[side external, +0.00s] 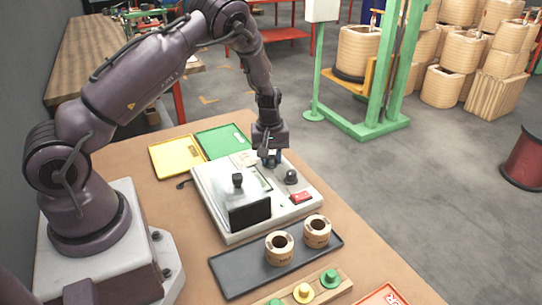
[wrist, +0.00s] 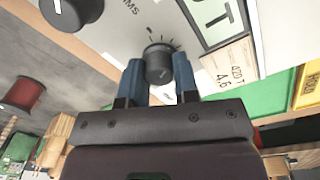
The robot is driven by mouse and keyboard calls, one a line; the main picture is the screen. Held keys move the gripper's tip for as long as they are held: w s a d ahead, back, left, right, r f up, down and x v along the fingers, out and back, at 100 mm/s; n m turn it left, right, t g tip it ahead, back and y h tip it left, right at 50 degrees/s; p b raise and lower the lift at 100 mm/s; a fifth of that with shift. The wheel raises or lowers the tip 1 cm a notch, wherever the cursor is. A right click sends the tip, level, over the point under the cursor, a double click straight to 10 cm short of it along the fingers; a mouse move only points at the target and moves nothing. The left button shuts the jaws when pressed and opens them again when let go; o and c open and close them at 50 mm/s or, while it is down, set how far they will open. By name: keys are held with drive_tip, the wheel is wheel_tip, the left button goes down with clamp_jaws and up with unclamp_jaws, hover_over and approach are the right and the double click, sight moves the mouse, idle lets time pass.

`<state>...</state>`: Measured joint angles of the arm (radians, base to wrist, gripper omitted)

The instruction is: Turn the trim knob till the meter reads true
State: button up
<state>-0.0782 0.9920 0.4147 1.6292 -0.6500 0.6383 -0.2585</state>
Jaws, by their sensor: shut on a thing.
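The trim knob (wrist: 158,63) is a small black ridged knob with tick marks on the panel of the grey tester box (side external: 222,208). My gripper (side external: 271,160) points down over the back part of the box. In the wrist view its two blue fingers (wrist: 159,80) stand on either side of the trim knob, shut on it. In the side view the fingers hide the knob. A framed window with large dark lettering (wrist: 212,14), perhaps part of the meter, is cut off at the wrist view's top edge. I cannot read a needle or value in either view.
A larger black knob (side external: 291,177) and a red switch (side external: 301,197) sit on the box near my gripper. Yellow (side external: 176,156) and green (side external: 222,141) trays lie behind; a dark tray (side external: 232,281) with two coils lies in front.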

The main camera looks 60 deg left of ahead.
drive_tip(key=o, duration=0.9)
drive_tip(key=r, duration=1.3)
drive_tip(key=shift+s+a, duration=0.1)
drive_tip(key=shift+s, duration=0.1)
drive_tip(key=s+d+r+m+t, duration=0.1)
drive_tip(key=s+d+r+m, duration=0.3)
drive_tip(key=s+d+r, duration=0.1)
drive_tip(key=s+d+r+m+t, duration=0.2)
drive_tip(key=s+d+r+m, duration=0.2)
drive_tip(key=s, duration=0.5)
drive_tip(key=s+d+r+m+t, duration=0.2)
drive_tip(key=s+d+r+m, duration=0.2)
drive_tip(key=s+d+r, duration=0.3)
drive_tip(key=shift+s+d+r+m, duration=0.1)
drive_tip(key=shift+s+r+m, duration=0.1)
drive_tip(key=shift+r, duration=0.4)
drive_tip(key=shift+s+d+r+m, duration=0.1)
drive_tip(key=shift+s+r+m, duration=0.1)
drive_tip(key=shift+r, duration=0.4)
